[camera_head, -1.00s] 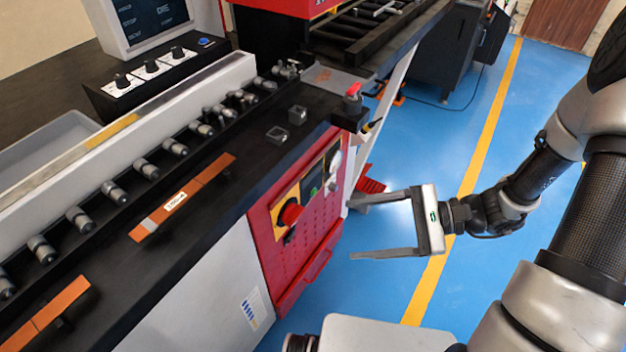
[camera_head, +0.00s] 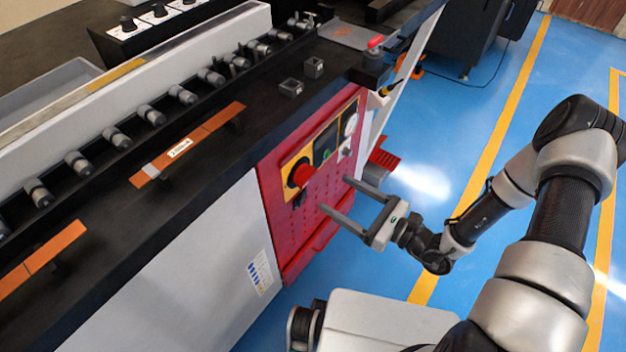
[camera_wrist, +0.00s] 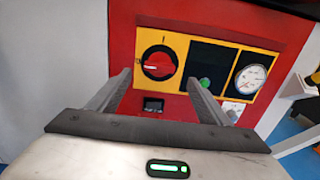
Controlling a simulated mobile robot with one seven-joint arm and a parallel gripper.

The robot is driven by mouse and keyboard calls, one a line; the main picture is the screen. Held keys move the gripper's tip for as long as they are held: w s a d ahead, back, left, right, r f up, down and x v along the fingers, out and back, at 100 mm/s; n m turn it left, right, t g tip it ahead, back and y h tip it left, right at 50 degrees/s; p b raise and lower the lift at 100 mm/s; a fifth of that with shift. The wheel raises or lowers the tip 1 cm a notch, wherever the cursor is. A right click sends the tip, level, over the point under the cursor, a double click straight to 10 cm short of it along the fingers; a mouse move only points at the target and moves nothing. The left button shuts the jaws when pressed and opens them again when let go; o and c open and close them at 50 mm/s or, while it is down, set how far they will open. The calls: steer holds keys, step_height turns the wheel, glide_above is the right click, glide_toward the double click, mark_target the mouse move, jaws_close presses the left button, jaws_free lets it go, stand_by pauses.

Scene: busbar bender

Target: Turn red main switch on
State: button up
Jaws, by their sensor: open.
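The red main switch (camera_head: 301,175) is a round red knob on a yellow plate, on the red front panel (camera_head: 290,230) of the machine. My gripper (camera_head: 334,194) is open and empty, in front of the panel, below and to the right of the switch in the head view. In the wrist view my gripper's fingers (camera_wrist: 158,88) point at the panel, their tips a little below the switch. Whether the tips touch the panel cannot be told.
Right of the switch are a dark window, a green button (camera_wrist: 205,83) and a round gauge (camera_wrist: 250,79). A small black display (camera_wrist: 153,105) lies below the switch. A red emergency knob (camera_head: 375,42) stands on the bench corner. Blue floor is free at right.

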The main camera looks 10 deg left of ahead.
mark_target(310, 178)
steer(key=x, duration=0.9)
steer(key=shift+b, duration=0.4)
steer(key=c, duration=1)
steer(key=shift+c, duration=0.2)
